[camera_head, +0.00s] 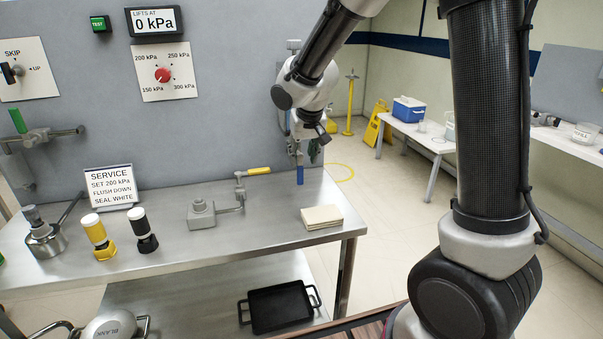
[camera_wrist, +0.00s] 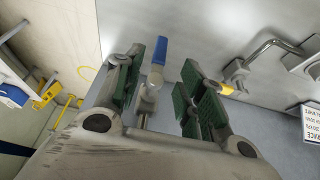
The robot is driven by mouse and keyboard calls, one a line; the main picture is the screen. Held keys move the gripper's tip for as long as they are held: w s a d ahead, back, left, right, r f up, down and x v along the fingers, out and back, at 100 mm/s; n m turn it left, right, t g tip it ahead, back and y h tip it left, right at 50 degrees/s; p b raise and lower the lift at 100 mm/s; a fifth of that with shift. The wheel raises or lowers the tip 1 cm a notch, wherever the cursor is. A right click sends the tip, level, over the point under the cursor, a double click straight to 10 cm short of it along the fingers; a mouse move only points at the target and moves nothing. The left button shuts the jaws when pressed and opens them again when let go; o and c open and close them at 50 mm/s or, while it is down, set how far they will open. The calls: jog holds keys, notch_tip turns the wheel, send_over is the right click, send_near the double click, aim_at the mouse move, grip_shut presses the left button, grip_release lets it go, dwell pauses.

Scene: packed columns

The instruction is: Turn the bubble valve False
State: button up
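A valve with a blue lever handle (camera_head: 300,176) is at the right end of the grey panel, above the bench corner. No label shows which valve is the bubble valve. My gripper (camera_head: 304,145) is right above the blue handle, and its fingers are hard to make out in the head view. In the wrist view, my gripper (camera_wrist: 164,62) has its green-padded fingers apart. The blue handle (camera_wrist: 160,50) and its metal stem stand between them, nearer the left finger. Gaps show on both sides, with no clear grip. Part of the valve body is hidden behind my gripper.
A yellow-handled lever (camera_head: 258,171) on a grey block stands left on the bench (camera_head: 270,215), with a beige pad (camera_head: 321,216) in front. Yellow and black capped bottles, a service sign (camera_head: 110,188) and a green-handled valve (camera_head: 17,120) are farther left. The gauge display (camera_head: 154,21) reads 0 kPa.

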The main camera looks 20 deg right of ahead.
aim_at(301, 169)
jog(key=x, duration=0.7)
jog(key=shift+f, duration=0.4)
jog(key=shift+w, duration=0.1)
grip_shut()
